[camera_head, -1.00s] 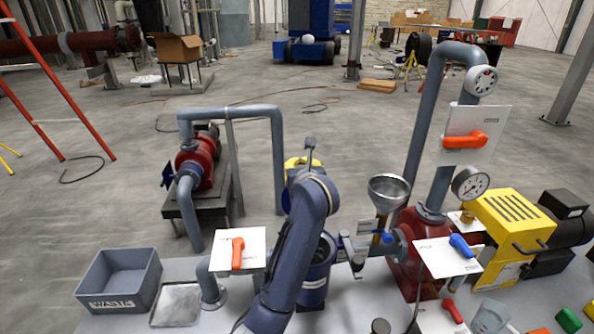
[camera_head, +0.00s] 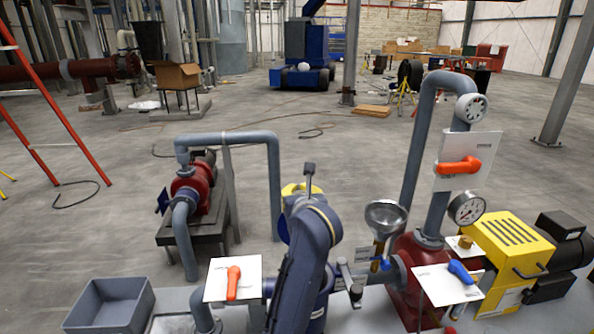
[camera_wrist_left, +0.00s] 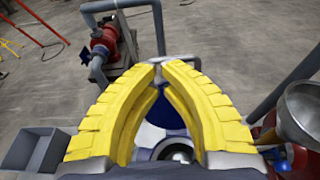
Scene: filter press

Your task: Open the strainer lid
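The strainer is a blue upright cylinder (camera_head: 320,308), mostly hidden behind my left arm in the head view. Part of a blue round piece, which looks like its lid (camera_head: 283,228), shows at the arm's left edge. Blue also shows between the fingers in the wrist view (camera_wrist_left: 172,115). A grey bar with a block on its end (camera_head: 309,172) rises beyond the fingers. My left gripper (camera_wrist_left: 160,66) has yellow fingers whose tips nearly meet around a thin grey bar, apparently the lid's handle. How far the lid is tilted is hidden. My right gripper is not in view.
A metal funnel (camera_head: 385,216) and the red pump (camera_head: 408,290) stand right of the strainer. A white panel with an orange lever (camera_head: 234,282) and a grey bin (camera_head: 108,304) are left. Tall pipework with a gauge (camera_head: 466,208) rises at the right.

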